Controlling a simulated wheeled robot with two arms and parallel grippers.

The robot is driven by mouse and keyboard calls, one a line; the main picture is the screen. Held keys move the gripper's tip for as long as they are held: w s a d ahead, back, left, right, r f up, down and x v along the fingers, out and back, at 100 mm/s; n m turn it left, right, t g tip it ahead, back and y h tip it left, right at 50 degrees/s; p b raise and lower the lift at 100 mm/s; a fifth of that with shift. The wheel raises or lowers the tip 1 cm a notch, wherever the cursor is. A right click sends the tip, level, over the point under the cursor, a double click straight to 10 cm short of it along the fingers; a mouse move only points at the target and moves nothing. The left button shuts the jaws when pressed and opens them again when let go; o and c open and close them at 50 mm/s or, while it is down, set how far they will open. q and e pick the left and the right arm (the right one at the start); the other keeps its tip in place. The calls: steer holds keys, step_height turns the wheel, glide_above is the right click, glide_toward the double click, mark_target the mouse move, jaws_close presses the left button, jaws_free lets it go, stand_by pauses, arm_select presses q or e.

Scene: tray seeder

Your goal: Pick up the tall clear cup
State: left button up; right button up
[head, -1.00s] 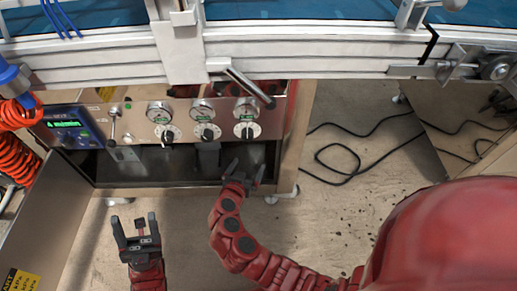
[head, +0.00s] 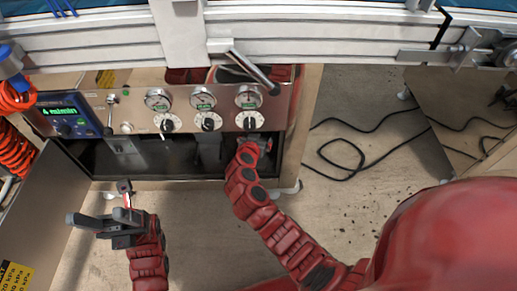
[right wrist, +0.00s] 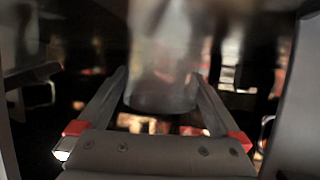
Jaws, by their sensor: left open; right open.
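A clear, greyish cup (right wrist: 162,85) shows blurred in the right wrist view, upright between the two fingers of my right gripper (right wrist: 160,108). The fingers stand apart on either side of it; whether either touches it I cannot tell. In the head view my right gripper (head: 256,146) reaches into the dark opening under the control panel, and my arm hides most of what is before it there. My left gripper (head: 98,208) is open and empty, low at the left, outside the opening.
The steel control panel (head: 185,122) with gauges and knobs overhangs the dark compartment (head: 160,162). A dim grey shape (head: 209,150) stands inside, left of my right gripper. An open door panel (head: 45,205) is at the left. Black cables (head: 345,150) lie on the floor at the right.

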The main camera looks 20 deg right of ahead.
steer(key=shift+w+d, duration=0.15)
steer(key=shift+w, duration=0.05)
steer(key=shift+c, duration=0.2)
jaws_close()
